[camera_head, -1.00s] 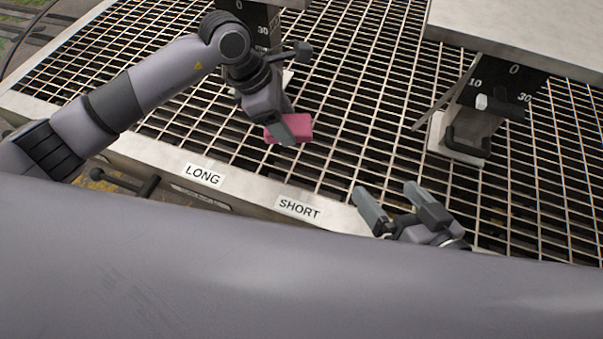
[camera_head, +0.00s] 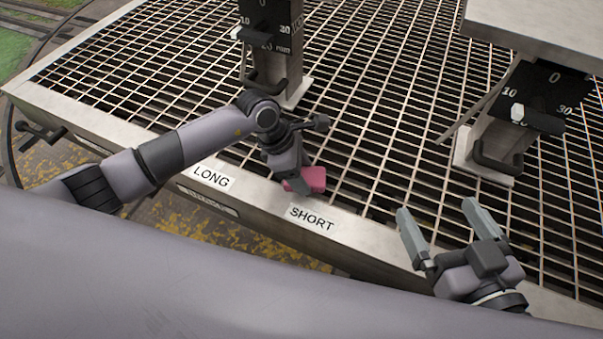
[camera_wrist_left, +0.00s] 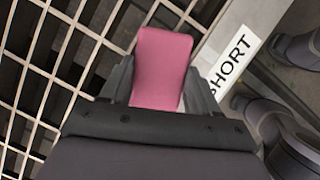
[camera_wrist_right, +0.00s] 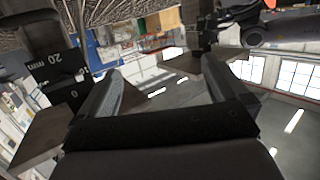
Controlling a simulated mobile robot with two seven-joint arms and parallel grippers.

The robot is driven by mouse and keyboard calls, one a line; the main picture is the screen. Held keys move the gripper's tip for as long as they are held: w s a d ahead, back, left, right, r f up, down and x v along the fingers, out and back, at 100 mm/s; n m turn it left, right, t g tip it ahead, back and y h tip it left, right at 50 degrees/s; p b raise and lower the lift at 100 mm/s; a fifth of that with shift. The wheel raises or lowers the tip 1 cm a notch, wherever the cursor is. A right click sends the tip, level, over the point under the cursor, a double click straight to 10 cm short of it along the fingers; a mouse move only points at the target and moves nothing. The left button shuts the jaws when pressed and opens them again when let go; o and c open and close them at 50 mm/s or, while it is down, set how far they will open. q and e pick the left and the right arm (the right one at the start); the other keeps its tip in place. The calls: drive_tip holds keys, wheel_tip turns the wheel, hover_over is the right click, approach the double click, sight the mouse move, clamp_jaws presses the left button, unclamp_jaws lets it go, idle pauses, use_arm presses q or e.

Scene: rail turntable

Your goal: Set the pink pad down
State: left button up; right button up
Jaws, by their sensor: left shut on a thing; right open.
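The pink pad (camera_head: 311,179) is a small block held by my left gripper (camera_head: 301,186), near the front edge of the grating and just behind the SHORT label (camera_head: 312,218). In the left wrist view the pad (camera_wrist_left: 161,68) sits between the two fingers, with the SHORT label (camera_wrist_left: 233,60) to its right. I cannot tell whether the pad touches the grating below. My right gripper (camera_head: 437,222) is open and empty over the front edge at the right. In the right wrist view its fingers (camera_wrist_right: 163,90) are spread with nothing between them.
A metal grating (camera_head: 385,110) spreads behind the pale front rail. The LONG label (camera_head: 213,178) is left of SHORT. Two posts with black scales (camera_head: 270,25) (camera_head: 548,95) stand on the grating. A grey slab (camera_head: 545,30) overhangs the right one. The grating between the posts is clear.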

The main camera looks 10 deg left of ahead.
use_arm(q)
drive_tip(key=o, duration=0.9)
drive_tip(key=shift+f, duration=0.1)
drive_tip(key=shift+o, duration=0.2)
